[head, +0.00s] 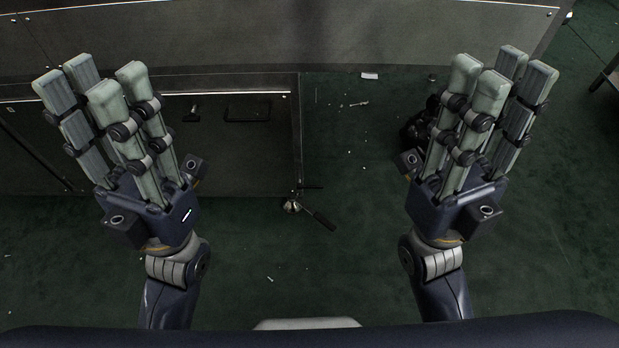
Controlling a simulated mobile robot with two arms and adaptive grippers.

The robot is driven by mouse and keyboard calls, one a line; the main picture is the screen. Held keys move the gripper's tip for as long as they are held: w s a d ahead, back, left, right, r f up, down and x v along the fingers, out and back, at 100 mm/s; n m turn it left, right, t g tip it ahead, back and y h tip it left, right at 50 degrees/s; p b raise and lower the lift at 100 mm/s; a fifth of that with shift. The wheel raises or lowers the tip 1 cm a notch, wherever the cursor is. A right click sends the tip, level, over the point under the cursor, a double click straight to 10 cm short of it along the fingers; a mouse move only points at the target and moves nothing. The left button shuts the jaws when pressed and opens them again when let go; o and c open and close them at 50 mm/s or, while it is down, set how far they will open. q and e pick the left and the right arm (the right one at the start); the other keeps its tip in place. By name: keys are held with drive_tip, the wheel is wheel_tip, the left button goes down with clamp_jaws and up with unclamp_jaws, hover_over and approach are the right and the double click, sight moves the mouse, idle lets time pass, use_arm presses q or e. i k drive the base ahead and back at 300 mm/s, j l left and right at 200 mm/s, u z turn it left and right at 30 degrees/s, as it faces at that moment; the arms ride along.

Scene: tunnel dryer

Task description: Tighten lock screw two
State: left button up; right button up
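My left gripper (92,80) is at the left in the head view, fingers straight, spread and empty, in front of the dark machine panel. My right gripper (503,70) is at the right, also with straight, spread fingers and nothing between them. A small metal fitting with a dark handle (319,218) shows near the lower corner of the panel, between the two grippers and touching neither. I cannot tell whether it is lock screw two. No other lock screw can be made out clearly.
A dark machine panel (245,155) with a bright top edge stands at the left. A long dark housing (290,35) spans the back. A black object (413,130) is partly hidden behind my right gripper. The green floor (350,260) has small scattered bits and is open in the middle.

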sight(299, 187)
drive_tip(key=l+u, duration=0.1)
drive_tip(key=u, duration=0.3)
drive_tip(key=l+u, duration=0.15)
drive_tip(key=u, duration=0.25)
drive_tip(key=i+l+u, duration=0.1)
drive_tip(key=u, duration=0.3)
drive_tip(key=l+u, duration=0.15)
drive_tip(key=u, duration=0.25)
drive_tip(key=k+l+u, duration=0.15)
drive_tip(key=l, duration=0.2)
drive_tip(key=l+u, duration=0.1)
drive_tip(key=l, duration=0.3)
drive_tip(key=k+l+u, duration=0.15)
drive_tip(key=l, duration=0.2)
drive_tip(key=k+l+u, duration=0.15)
drive_tip(key=l, duration=0.2)
drive_tip(key=k+l+u, duration=0.15)
drive_tip(key=l, duration=0.15)
